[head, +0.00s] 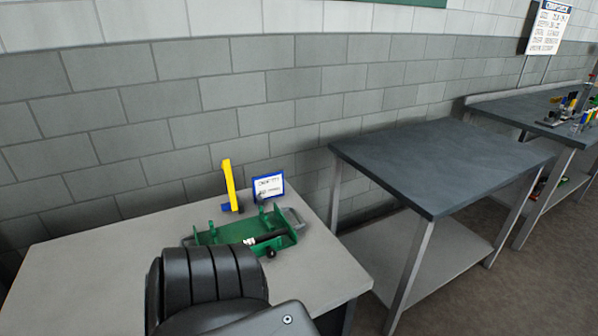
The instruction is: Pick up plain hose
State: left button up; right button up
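A short black piece that looks like a hose (268,237) lies in the green tray (230,231) on the light grey table at the lower left. It has a whitish end on its left side. I cannot tell from its surface whether it is the plain hose. A black ribbed arm link of mine covers the table just in front of the tray. Neither of my grippers shows.
A yellow upright piece (229,185) and a blue-framed sign (269,186) stand behind the tray on the light grey table (95,262). A bare dark-topped table (435,165) stands to the right, apart from it. A farther table (500,105) holds several coloured tools.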

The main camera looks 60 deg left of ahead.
aim_at(262, 238)
jog(key=z, duration=0.05)
jog(key=k, duration=1.05)
jog(key=u, duration=0.7)
